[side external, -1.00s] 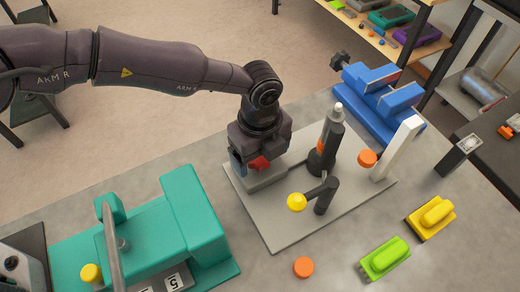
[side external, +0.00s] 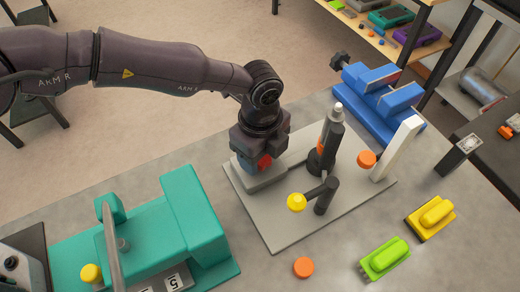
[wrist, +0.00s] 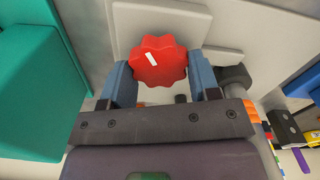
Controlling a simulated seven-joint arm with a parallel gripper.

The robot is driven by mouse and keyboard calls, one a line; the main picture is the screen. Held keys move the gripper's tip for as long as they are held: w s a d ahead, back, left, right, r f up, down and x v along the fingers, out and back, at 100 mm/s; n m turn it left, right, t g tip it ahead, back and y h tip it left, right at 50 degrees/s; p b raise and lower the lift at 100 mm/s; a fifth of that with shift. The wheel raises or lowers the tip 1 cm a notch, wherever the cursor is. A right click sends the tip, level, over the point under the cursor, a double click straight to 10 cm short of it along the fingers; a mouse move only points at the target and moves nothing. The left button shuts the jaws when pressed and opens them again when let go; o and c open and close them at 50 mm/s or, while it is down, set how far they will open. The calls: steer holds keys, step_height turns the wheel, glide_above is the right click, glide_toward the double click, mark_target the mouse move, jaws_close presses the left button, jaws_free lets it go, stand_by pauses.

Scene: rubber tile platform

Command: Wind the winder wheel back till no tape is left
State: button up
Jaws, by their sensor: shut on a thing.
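The winder wheel is a red, lobed knob (wrist: 158,60) with a white mark near its top in the wrist view. The wheel is at the back left of a grey base plate (side external: 270,225). I cannot make out any tape in either view.
A dark post (side external: 322,160) with a grey tip and a black lever with a yellow ball (side external: 297,202) stand right of my gripper. A white upright (side external: 398,148) stands farther right. A teal machine (side external: 190,215) is at left, a blue vise-like device (side external: 380,100) behind.

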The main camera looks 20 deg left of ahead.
steer(key=n, duration=0.5)
steer(key=shift+w+d+n, duration=0.1)
steer(key=shift+n, duration=0.2)
steer(key=n, duration=0.5)
steer(key=shift+w, duration=0.15)
steer(key=n, duration=0.5)
steer(key=shift+w+n, duration=0.1)
steer(key=shift+n, duration=0.3)
steer(key=n, duration=0.4)
steer(key=shift+a+n, duration=0.2)
steer(key=shift+n, duration=0.2)
steer(key=shift+r, duration=0.1)
steer(key=o, duration=0.9)
